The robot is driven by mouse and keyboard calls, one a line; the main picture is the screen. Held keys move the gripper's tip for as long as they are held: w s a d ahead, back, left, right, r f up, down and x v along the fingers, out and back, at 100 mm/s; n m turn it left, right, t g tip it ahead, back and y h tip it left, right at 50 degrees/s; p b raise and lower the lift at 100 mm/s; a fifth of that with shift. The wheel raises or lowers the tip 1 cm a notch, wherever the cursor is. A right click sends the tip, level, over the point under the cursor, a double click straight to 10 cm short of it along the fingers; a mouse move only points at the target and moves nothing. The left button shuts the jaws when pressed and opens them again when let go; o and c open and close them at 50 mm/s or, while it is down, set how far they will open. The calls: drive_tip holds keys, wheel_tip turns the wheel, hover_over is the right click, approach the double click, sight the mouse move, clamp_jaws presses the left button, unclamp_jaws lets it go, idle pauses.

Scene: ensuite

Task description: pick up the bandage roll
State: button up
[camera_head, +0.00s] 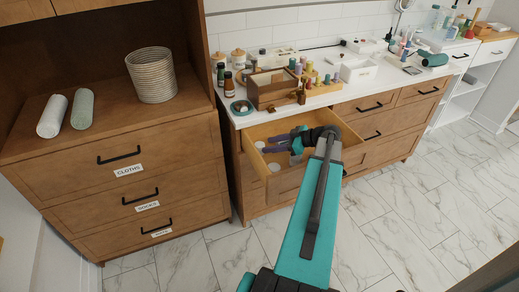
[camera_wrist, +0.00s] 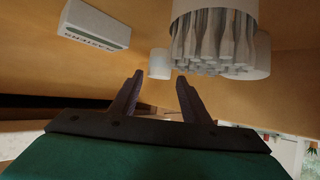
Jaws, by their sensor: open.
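My gripper (camera_head: 268,143) is inside the open wooden drawer (camera_head: 347,150), its two dark fingers apart. In the wrist view my gripper (camera_wrist: 160,76) is open with nothing between the fingers. A small white cylinder (camera_wrist: 160,63), which looks like the bandage roll, lies just beyond the fingertips, about midway between them. I cannot tell which of the small white round things in the drawer in the head view is the roll. The gap from fingertips to roll is hard to judge.
In the wrist view a white cup of swabs (camera_wrist: 214,12) stands close to the right finger, with another white cylinder (camera_wrist: 262,58) beside it. A white box (camera_wrist: 95,24) is at left. The drawer walls surround my gripper. The counter above (camera_head: 325,98) is crowded with bottles and a wooden caddy.

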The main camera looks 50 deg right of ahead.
sight(263, 145)
drive_tip(key=shift+p+x, duration=0.55)
drive_tip(key=shift+x, duration=1.65)
drive_tip(key=shift+c, duration=0.5)
drive_tip(key=c, duration=0.7)
